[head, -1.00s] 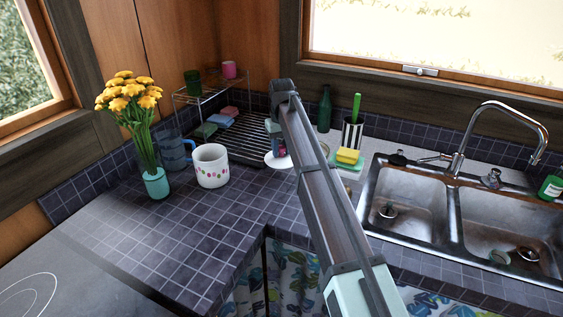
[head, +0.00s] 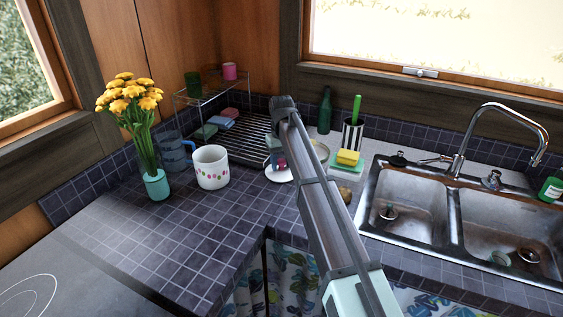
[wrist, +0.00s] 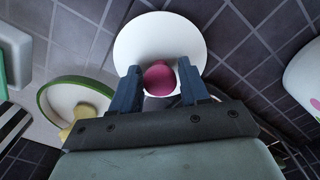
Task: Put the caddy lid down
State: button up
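The caddy lid is a white disc (head: 271,175) with a pink knob. It is below my gripper (head: 277,155), at the front right corner of the dish rack. In the wrist view the lid (wrist: 135,45) shows from above, and the blue fingers of my gripper (wrist: 161,82) sit on both sides of the pink knob (wrist: 159,78), shut on it. The lid is low over the tiled counter; I cannot tell whether it touches.
The dish rack (head: 240,140) is behind. A sponge (head: 348,157), a striped brush holder (head: 352,136) and the sink (head: 410,190) are to the right. The front counter tiles are clear.

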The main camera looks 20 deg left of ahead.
aim_at(282, 160)
jog(key=shift+o, duration=1.2)
notch_tip(282, 160, up, 12)
jog(key=shift+r, duration=0.15)
